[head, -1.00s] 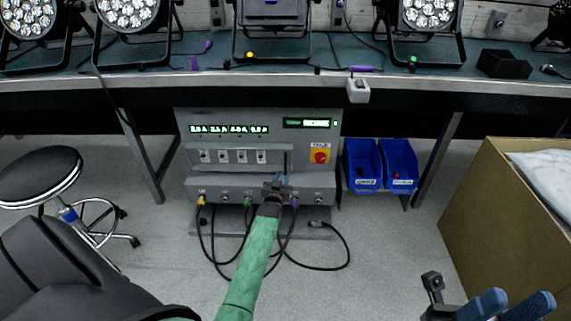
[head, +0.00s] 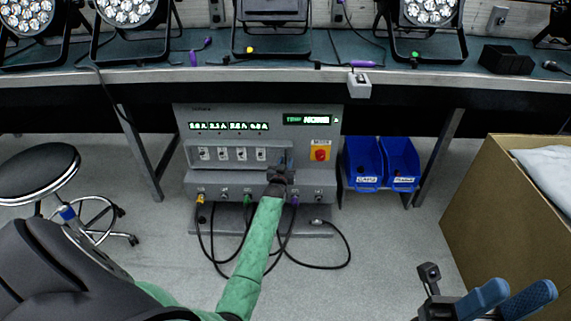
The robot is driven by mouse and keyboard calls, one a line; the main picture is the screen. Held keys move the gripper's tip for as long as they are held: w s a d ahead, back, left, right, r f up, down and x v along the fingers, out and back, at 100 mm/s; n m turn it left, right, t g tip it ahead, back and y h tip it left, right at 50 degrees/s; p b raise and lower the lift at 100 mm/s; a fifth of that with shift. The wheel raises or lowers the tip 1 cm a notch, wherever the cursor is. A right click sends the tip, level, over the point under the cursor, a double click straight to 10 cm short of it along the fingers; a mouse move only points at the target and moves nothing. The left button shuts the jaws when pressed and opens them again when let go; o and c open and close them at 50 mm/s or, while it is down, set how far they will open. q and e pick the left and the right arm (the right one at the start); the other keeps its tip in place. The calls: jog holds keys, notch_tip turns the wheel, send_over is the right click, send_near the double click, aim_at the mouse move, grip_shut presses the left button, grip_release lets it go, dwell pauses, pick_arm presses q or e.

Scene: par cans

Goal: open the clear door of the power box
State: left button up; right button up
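The grey power box (head: 218,117) stands under the bench, with green displays, a row of switches and a red knob on a yellow plate (head: 320,152). I cannot clearly make out the clear door; it seems to lie over the switch row (head: 230,154). My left gripper (head: 279,165), on a green-sleeved arm, is at the lower front of the box, just right of the switches. Its fingers are too small to tell whether they are open or shut. My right gripper (head: 429,275) is at the lower right, away from the box, its fingers not clear.
Two blue bins (head: 362,166) sit right of the box. A cardboard box (head: 495,215) stands at the right and a black stool (head: 38,172) at the left. Cables hang from the box's front sockets. The bench (head: 160,78) with stage lights runs above.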

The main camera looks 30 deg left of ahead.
pick_arm(q)
grip_shut()
jog(key=shift+s, duration=0.1)
